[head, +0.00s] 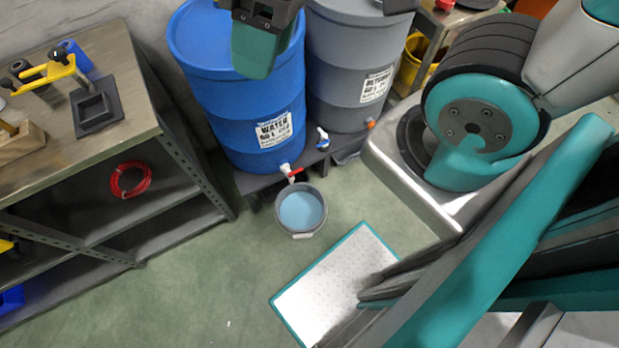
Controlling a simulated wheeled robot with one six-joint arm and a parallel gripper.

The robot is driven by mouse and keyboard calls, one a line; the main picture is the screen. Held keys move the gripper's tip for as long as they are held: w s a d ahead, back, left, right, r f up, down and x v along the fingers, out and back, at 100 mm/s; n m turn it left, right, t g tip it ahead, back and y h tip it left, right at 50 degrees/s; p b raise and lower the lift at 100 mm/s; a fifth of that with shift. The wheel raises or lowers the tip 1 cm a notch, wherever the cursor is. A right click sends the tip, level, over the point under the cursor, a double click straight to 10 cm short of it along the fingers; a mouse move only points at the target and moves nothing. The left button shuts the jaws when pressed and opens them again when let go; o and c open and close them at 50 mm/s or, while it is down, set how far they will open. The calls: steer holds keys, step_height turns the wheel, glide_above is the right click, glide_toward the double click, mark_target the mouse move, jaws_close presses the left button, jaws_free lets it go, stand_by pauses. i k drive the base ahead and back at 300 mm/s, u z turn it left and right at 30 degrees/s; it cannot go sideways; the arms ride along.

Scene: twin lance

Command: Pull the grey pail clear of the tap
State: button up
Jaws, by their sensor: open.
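The grey pail (302,228) stands upright on the floor in the middle of the head view, holding pale blue liquid. A light grip or label shows on its near side. The white tap (286,170) with a red lever sticks out from the foot of the blue drum (205,75), labelled WATER. The tap's end is close above the pail's far rim; whether they touch I cannot tell. My gripper (262,58) shows at the top edge, in front of the blue drum, partly cut off. It is open and empty, well apart from the pail.
A grey drum (355,55) stands right of the blue one, both on a low dark stand (252,184). A white mat with teal edges (335,285) lies near right of the pail. A metal workbench (105,150) stands left. Green floor between bench and mat is clear.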

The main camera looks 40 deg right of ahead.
mark_target(300, 208)
steer(key=k, duration=0.25)
steer(key=u, duration=1.3)
steer(key=k, duration=0.75)
steer(key=z, duration=1.1)
steer(key=k, duration=0.65)
steer(key=z, duration=0.5)
steer(key=i, duration=1.3)
